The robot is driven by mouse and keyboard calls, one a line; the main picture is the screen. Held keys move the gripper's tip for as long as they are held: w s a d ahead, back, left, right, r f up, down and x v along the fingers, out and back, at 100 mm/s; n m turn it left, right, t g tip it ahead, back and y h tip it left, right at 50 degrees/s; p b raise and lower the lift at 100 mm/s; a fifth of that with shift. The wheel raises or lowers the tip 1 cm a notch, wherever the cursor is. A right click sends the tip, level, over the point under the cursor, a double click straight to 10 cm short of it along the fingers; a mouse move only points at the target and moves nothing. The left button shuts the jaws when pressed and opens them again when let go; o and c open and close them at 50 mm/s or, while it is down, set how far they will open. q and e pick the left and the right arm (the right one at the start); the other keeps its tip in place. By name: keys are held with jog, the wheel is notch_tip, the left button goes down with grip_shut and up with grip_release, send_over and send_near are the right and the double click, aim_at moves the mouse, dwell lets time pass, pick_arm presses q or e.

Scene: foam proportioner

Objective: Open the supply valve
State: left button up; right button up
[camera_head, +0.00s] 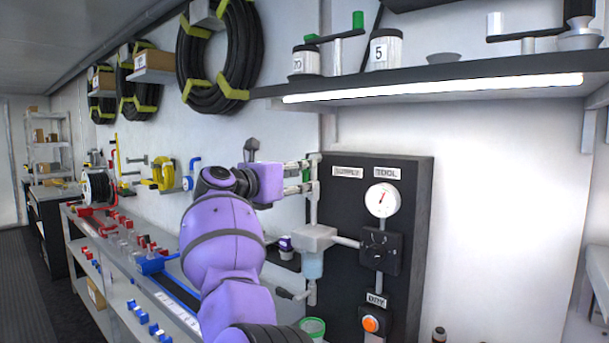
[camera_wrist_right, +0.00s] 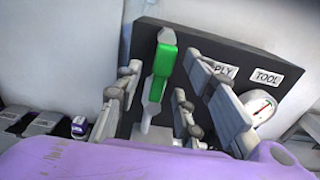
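The supply valve's green handle (camera_wrist_right: 160,72) stands upright in the right wrist view, on a grey pipe against the black panel (camera_head: 410,185). The SUPPLY label (camera_head: 347,172) is just right of it in the head view. My right gripper (camera_head: 312,175) reaches the panel's upper left edge. In the right wrist view its fingers (camera_wrist_right: 165,66) are open, one on each side of the green handle, with gaps visible on both sides. In the head view the fingers mostly hide the handle. My left gripper is not in view.
A gauge (camera_head: 382,200), a dark regulator (camera_head: 380,250) and an orange button (camera_head: 371,323) are on the panel. A filter with a clear bowl (camera_head: 313,262) hangs below my right gripper. A shelf (camera_head: 450,85) juts out above. A bench (camera_head: 130,260) runs along the left wall.

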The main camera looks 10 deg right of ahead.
jog(key=v, duration=1)
